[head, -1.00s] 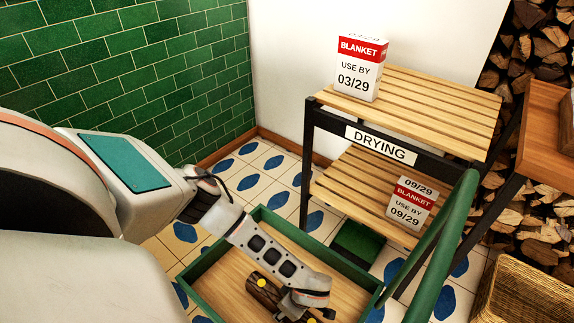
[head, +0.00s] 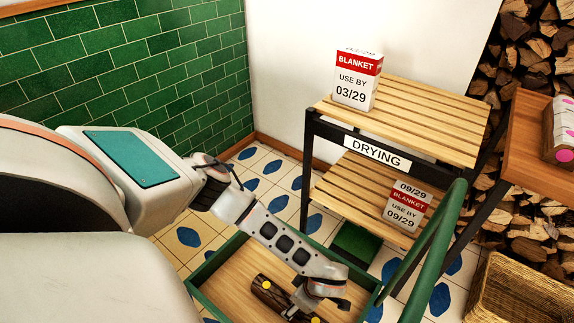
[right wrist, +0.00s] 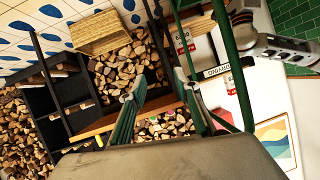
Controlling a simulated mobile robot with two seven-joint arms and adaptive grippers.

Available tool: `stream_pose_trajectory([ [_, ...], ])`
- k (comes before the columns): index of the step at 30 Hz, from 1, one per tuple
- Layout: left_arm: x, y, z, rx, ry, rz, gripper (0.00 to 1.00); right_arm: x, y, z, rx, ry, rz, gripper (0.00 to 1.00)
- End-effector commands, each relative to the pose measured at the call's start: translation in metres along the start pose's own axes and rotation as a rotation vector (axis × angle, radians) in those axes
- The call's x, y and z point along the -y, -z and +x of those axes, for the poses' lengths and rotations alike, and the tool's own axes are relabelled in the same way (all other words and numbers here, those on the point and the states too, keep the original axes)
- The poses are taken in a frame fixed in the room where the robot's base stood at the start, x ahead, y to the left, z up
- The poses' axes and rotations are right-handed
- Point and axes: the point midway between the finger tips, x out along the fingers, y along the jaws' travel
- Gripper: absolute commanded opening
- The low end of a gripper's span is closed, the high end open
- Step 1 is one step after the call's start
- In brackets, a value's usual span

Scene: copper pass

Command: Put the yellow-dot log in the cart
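The yellow-dot log (head: 273,297), brown bark with yellow dots, lies in the green-rimmed cart (head: 208,268), on its wooden floor, in the head view. Its near end runs under my left gripper (head: 314,300), which is low over the cart at the log's right part. The fingers overlap the log, and I cannot tell whether they grip it. In the right wrist view, the fingers of my right gripper (right wrist: 160,108) stand wide apart with nothing between them. My right gripper is not in the head view.
A slatted drying rack (head: 400,118) with blanket boxes stands behind the cart. The green cart handle (head: 440,250) rises at the right. A pink-dot log (head: 560,132) sits on a wooden table (head: 530,150). A wicker basket (head: 520,295) stands at lower right, before stacked firewood.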

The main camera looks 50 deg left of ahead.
Motion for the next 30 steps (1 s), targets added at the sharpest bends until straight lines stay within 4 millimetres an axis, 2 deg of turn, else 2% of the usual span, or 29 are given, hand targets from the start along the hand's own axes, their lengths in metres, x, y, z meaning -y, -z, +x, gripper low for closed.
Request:
stream_pose_trajectory([
  [1, -0.006, 0.0, -0.019, 0.005, -0.014, -0.002, 0.63, -0.006, 0.011, -0.001, -0.011, -0.009, -0.046, 0.32],
  [3, -0.005, 0.001, -0.029, 0.003, -0.011, -0.002, 0.63, -0.014, 0.014, -0.002, -0.004, -0.023, -0.099, 0.32],
  [9, -0.001, 0.0, -0.046, 0.001, -0.002, 0.0, 0.63, -0.017, 0.0, -0.004, 0.03, -0.029, -0.116, 0.32],
  [30, 0.0, 0.0, -0.05, 0.0, -0.001, 0.0, 0.63, -0.017, -0.003, -0.005, 0.036, -0.029, -0.118, 0.32],
])
